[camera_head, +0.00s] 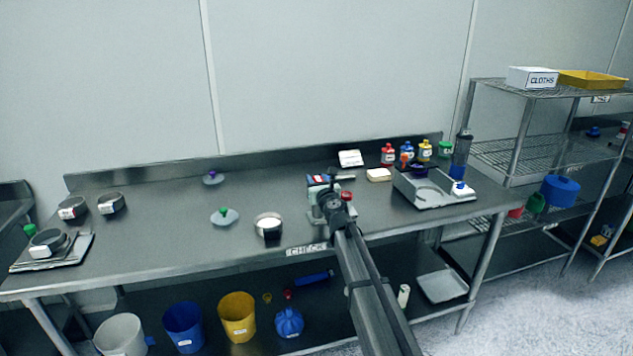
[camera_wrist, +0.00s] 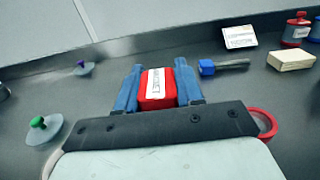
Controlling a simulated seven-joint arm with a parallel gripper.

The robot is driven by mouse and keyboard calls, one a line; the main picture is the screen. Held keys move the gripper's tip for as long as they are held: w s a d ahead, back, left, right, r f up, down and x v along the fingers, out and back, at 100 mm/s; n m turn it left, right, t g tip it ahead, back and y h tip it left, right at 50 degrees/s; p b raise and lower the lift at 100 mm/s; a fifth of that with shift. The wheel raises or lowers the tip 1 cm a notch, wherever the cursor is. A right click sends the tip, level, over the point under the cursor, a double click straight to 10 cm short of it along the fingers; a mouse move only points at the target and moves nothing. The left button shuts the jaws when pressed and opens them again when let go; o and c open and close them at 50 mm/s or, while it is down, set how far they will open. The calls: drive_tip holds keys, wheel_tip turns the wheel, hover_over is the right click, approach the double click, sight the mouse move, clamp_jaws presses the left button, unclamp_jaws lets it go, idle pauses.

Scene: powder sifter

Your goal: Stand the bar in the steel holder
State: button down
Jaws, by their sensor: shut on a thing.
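The bar is a red block with a white label reading MAGNET (camera_wrist: 158,88). It sits between the two blue fingers of my gripper (camera_wrist: 157,80) in the wrist view, shut on it. In the head view my gripper (camera_head: 320,182) is over the middle of the steel bench, and the bar shows only as a small red and white patch. The bar's lower end is hidden, so I cannot tell whether it touches anything. I cannot pick out the steel holder with certainty in either view.
A round sieve (camera_head: 269,224) stands left of my gripper, with a green-knobbed lid (camera_head: 225,216) beyond it. A blue-ended tool with a grey handle (camera_wrist: 207,68) lies to the right. A pale block (camera_head: 379,175), small bottles and a grey machine (camera_head: 452,197) stand farther right.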

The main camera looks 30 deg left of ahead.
drive_tip(key=shift+f, duration=0.15)
drive_tip(key=c, duration=0.7)
unclamp_jaws()
drive_tip(key=shift+r, duration=0.2)
drive_tip(key=v, duration=1.2)
